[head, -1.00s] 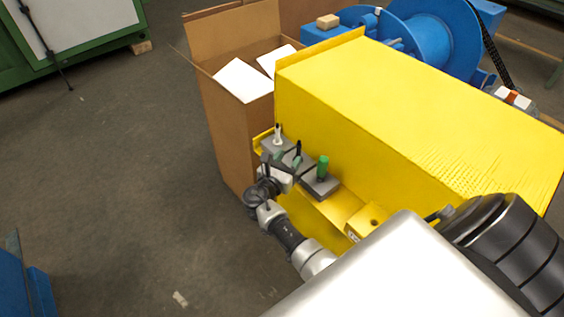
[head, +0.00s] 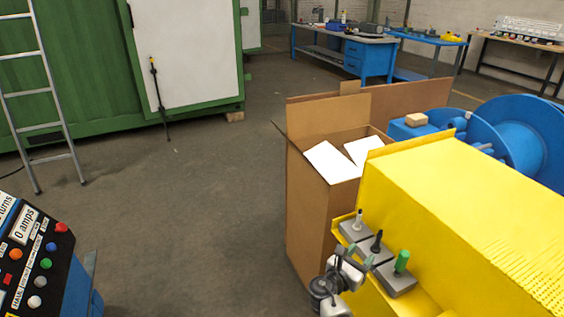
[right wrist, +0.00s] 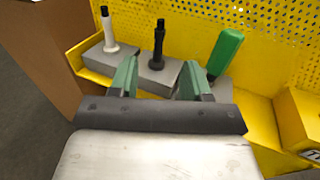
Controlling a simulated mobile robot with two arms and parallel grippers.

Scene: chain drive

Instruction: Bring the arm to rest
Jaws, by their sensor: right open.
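My right gripper (head: 357,259) is at the lower middle right of the head view, at the yellow shelf on the end of the yellow guard (head: 455,195). In the right wrist view (right wrist: 158,80) its two green fingers stand apart with nothing between them. Just beyond the fingers are grey blocks holding a white-and-black tool (right wrist: 108,32), a black tool (right wrist: 157,45) and a green-handled tool (right wrist: 225,52). I cannot tell whether the fingers touch the blocks. My left gripper does not show.
An open cardboard box (head: 308,195) with white sheets stands left of the guard. A control panel (head: 40,255) is at lower left, a ladder (head: 40,90) and green cabinet (head: 90,75) behind. Workbenches (head: 350,50) stand at the back. The floor (head: 190,220) between is clear.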

